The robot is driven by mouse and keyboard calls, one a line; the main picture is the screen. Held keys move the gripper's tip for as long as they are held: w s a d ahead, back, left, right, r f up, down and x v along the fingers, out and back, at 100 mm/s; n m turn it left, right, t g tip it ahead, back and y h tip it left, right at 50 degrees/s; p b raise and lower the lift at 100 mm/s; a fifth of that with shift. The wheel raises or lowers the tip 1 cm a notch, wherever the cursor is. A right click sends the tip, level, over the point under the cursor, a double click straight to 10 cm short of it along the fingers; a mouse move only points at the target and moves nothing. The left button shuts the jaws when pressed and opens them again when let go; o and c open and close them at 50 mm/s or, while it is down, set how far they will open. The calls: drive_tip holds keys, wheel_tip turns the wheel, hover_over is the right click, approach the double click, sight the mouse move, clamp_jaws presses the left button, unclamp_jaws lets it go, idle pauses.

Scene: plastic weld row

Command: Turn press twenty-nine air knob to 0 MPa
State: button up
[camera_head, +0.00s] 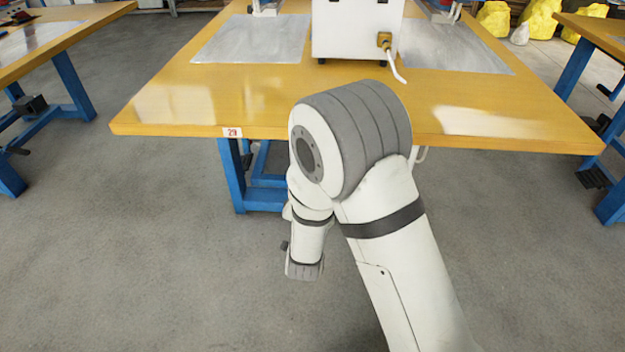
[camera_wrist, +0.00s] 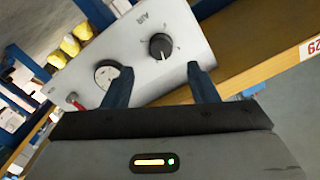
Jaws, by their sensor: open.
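The air knob (camera_wrist: 161,46) is a black round knob with a pale pointer mark, on a light grey panel (camera_wrist: 190,35) lettered AIR. A round dial gauge (camera_wrist: 106,73) sits to its left, partly covered by my left finger. My gripper (camera_wrist: 159,70) is open and empty in the wrist view. Its two dark blue fingers point at the panel, one on each side of the knob's line. The knob shows just beyond the fingertips, with no visible contact. The dial reading is too small to tell. In the head view my arm hides the knob and panel.
A yellow-topped table (camera_head: 470,100) with blue legs carries the number tag 29 (camera_head: 232,132) on its front edge. A white machine box (camera_head: 350,30) stands on it. A red part (camera_wrist: 75,103) is on the panel's left end.

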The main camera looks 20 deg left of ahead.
drive_tip(key=b+x, duration=0.1)
drive_tip(key=x, duration=0.6)
drive_tip(key=shift+w+a, duration=0.15)
drive_tip(key=shift+w, duration=0.15)
drive_tip(key=c, duration=1)
drive_tip(key=shift+o, duration=0.2)
